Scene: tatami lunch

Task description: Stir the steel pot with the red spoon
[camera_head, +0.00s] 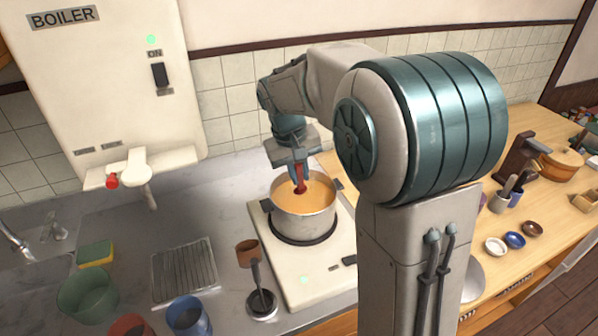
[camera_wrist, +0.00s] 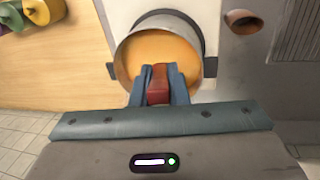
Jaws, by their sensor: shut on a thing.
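The steel pot (camera_head: 305,222) stands on the white stove, filled with orange liquid. In the wrist view the pot (camera_wrist: 121,62) lies just beyond my fingers. My gripper (camera_head: 299,178) is over the pot's opening. In the wrist view my gripper (camera_wrist: 158,80) is shut on the red spoon (camera_wrist: 157,88). The spoon (camera_head: 300,182) points down into the pot, and its lower end is hidden, apparently in the orange liquid.
The white stove (camera_head: 281,258) sits on the grey counter. A brown cup (camera_head: 247,252) and a dark ladle on a rest (camera_head: 261,303) stand left of it. A drying rack (camera_head: 184,272) lies farther left. The boiler (camera_head: 95,75) hangs on the wall at upper left.

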